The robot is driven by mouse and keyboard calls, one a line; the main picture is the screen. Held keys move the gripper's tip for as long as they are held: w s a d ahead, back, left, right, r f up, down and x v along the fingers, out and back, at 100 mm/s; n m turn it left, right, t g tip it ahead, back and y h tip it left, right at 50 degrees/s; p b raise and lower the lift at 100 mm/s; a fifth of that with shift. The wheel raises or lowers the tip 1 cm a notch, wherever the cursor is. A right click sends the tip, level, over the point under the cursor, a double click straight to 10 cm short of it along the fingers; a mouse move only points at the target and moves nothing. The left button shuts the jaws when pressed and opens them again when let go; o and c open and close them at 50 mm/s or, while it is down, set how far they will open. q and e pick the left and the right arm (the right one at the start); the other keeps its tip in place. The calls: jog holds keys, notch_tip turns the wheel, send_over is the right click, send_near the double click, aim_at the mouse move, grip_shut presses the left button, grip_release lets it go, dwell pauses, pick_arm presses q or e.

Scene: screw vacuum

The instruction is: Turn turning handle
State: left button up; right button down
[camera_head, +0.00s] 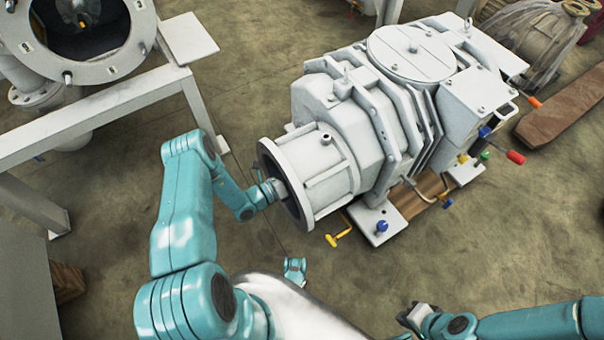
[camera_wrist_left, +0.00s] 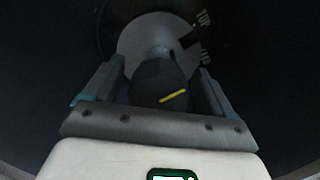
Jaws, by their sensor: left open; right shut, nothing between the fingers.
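The white vacuum pump (camera_head: 360,130) stands on the floor, with a round flanged opening (camera_head: 322,190) at its near left end. My left gripper (camera_head: 274,188) is at this opening, its tips partly hidden there. In the left wrist view, the open fingers (camera_wrist_left: 158,78) stand on either side of a dark rounded knob (camera_wrist_left: 150,86) with a yellow mark, which looks like the turning handle. A gap shows beside the fingers; whether either touches the knob is unclear. My right gripper (camera_head: 414,318) is shut and empty at the bottom, away from the pump.
A white frame (camera_head: 90,110) carrying a large round chamber (camera_head: 85,45) stands at left. A yellow lever (camera_head: 339,238) hangs below the pump's flange, and a red-handled lever (camera_head: 515,157) sticks out at its right. Open floor lies in front.

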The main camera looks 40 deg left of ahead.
pick_arm(q)
jog(key=c, duration=1)
jog(key=shift+o, duration=0.2)
